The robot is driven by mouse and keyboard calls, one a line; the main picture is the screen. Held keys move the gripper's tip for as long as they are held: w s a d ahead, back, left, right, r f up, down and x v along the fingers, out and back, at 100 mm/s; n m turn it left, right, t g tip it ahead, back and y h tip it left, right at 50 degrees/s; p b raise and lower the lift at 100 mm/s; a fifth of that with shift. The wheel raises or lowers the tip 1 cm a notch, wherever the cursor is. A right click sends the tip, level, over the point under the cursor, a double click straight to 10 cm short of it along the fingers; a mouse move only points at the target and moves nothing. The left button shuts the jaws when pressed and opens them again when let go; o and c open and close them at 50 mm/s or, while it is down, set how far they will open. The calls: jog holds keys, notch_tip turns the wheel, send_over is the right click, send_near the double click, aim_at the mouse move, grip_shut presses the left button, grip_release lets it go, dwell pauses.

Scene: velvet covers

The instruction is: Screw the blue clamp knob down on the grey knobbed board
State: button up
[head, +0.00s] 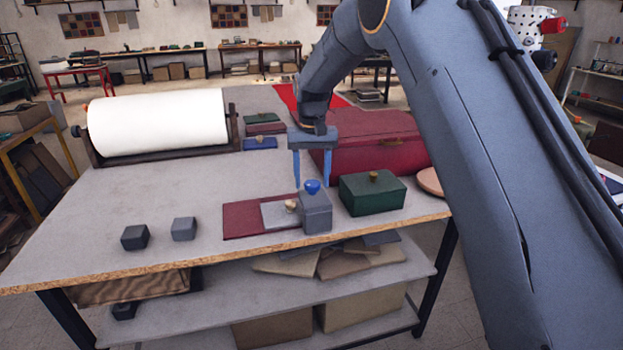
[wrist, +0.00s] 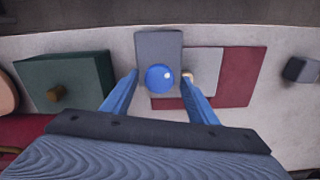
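The blue clamp knob (head: 312,186) sits on top of a grey clamp block (head: 316,213) near the table's front edge. The grey board (head: 276,216), with a small beige knob, lies left of the block on a dark red board (head: 240,221). My gripper (head: 311,182) points down over the block with its fingers apart. In the wrist view the blue knob (wrist: 159,78) shows between the two fingers, with gaps on both sides. The grey board (wrist: 206,62) is right of the block there, its beige knob partly hidden by a finger.
A green box (head: 372,194) with a brass knob stands close right of the block. A large red case (head: 370,150) is behind. Two small dark blocks (head: 135,237) (head: 184,229) lie left. A white roll (head: 158,122) is at back left. The table's left middle is clear.

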aim_at(312, 183)
jog(key=shift+r, duration=0.1)
notch_tip(312, 183, up, 8)
jog(key=b, duration=0.2)
jog(key=shift+f+b, duration=0.2)
jog(key=shift+b, duration=0.15)
jog(key=s+d+f, duration=0.4)
jog(key=s+d, duration=0.2)
jog(key=s, duration=0.5)
jog(key=s+d+f+t, duration=0.1)
jog(key=s+d+f, duration=0.3)
jog(key=s+d, duration=0.3)
jog(key=s+d+f+m, duration=0.1)
jog(key=s+d+f, duration=0.4)
jog(key=s, duration=0.9)
jog(key=shift+s+d+b, duration=0.3)
jog(key=shift+s+d, duration=0.05)
jog(key=shift+d, duration=0.75)
jog(key=shift+f, duration=0.1)
